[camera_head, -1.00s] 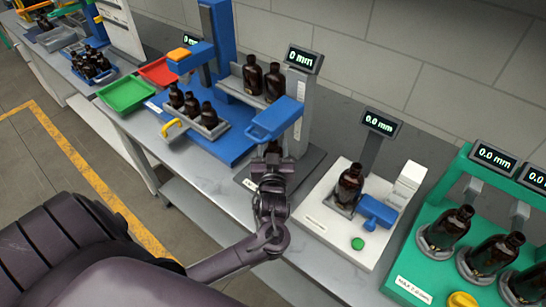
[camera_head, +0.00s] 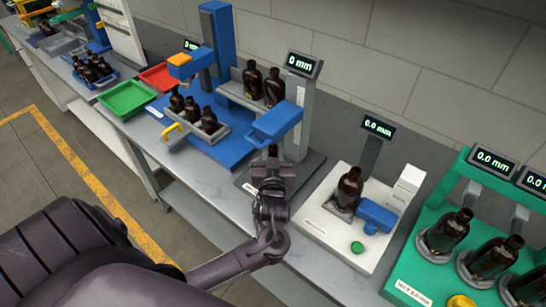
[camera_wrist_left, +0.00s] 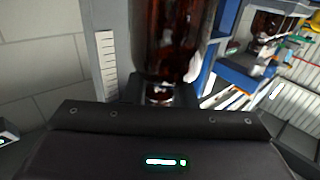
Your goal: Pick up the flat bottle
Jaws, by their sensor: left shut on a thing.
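An amber bottle (camera_head: 272,152) stands at the grey height-gauge station with the blue arm above it; only its top shows above my left gripper (camera_head: 272,170). In the left wrist view the brown glass bottle (camera_wrist_left: 165,40) fills the upper middle, its narrow end between my jaws. My left gripper is shut on this bottle. The bottle seems still at the station; any gap below it is hidden. Whether its body is flat cannot be told. My right gripper is not in view.
The blue gauge arm (camera_head: 275,120) hangs close above the gripper. Two bottles stand on a grey shelf (camera_head: 235,90) behind. A white station (camera_head: 325,225) holds one bottle to the right; a green fixture (camera_head: 420,270) holds several. Green (camera_head: 127,98) and red trays (camera_head: 160,76) lie left.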

